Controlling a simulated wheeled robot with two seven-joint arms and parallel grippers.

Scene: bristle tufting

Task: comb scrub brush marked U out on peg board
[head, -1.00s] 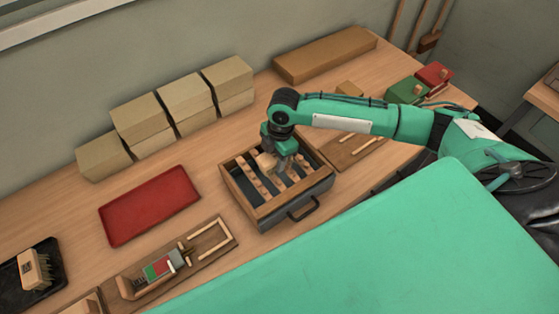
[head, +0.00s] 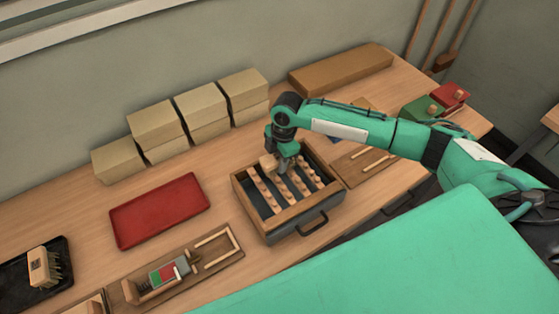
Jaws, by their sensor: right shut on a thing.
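My right gripper (head: 285,163) is shut on a pale wooden block (head: 268,162), which looks like a brush head. It is over the back edge of the peg board (head: 263,224), a dark-sided wooden frame with several pale rows of pegs across it and a handle on its front. The bristles and any mark on the held block are hidden or too small to read. Another brush (head: 43,267) with bristles stands on a black tray (head: 62,243) at the far left; its mark is not readable. My left gripper is not in view.
A red tray (head: 158,211) lies empty left of the peg board. A wooden fixture (head: 222,255) with a red and green plate is in front. Cardboard boxes (head: 202,117) stand along the wall. Red (head: 452,95) and green (head: 422,108) boxes sit at the right.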

